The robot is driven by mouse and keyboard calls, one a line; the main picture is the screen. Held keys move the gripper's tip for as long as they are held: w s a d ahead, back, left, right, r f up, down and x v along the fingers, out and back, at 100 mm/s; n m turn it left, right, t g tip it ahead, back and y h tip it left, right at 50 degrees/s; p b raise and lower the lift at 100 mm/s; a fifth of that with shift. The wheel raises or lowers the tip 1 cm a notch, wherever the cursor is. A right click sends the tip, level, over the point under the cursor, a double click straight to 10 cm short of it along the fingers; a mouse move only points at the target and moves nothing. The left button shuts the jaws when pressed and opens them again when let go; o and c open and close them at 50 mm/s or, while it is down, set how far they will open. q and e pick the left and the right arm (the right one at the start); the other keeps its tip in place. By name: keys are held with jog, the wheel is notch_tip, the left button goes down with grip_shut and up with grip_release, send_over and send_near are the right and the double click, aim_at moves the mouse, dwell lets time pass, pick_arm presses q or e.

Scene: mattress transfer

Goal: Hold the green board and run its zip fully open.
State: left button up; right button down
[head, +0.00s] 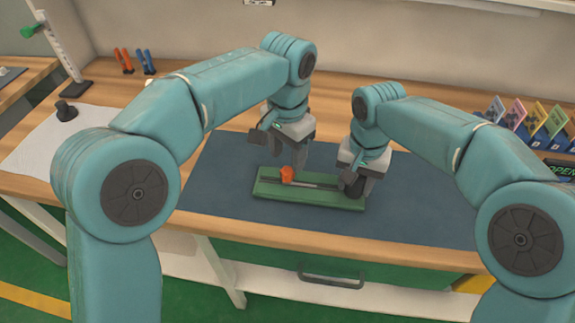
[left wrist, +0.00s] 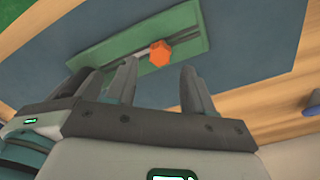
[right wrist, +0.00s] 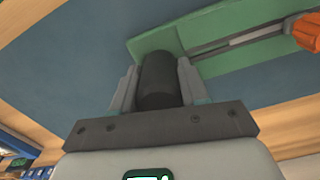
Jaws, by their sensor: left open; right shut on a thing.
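The green board (head: 300,199) lies flat on a dark blue mat. A zip track (head: 318,185) runs along it, with an orange pull (head: 287,173) left of the board's middle. My right gripper (head: 352,183) is shut on a black cylindrical grip (right wrist: 158,80) at the board's right end. My left gripper (head: 279,153) is open and empty, above and behind the pull. In the left wrist view the orange pull (left wrist: 160,53) shows beyond the open fingers, apart from them. The right wrist view shows the pull (right wrist: 308,31) at its upper right edge.
The mat (head: 220,185) is clear around the board. A white cloth (head: 60,138) with a dark object lies at left, near a stand (head: 62,50). Orange and blue clips (head: 135,61) stand at the back. A rack of coloured cards (head: 530,120) stands at right.

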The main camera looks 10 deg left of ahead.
aim_at(287, 171)
pick_arm(q)
jog(key=shift+f, duration=2.3)
grip_shut()
jog(key=shift+d, duration=1.8)
grip_release()
jog(key=shift+a, duration=0.15)
notch_tip(287, 171, up, 12)
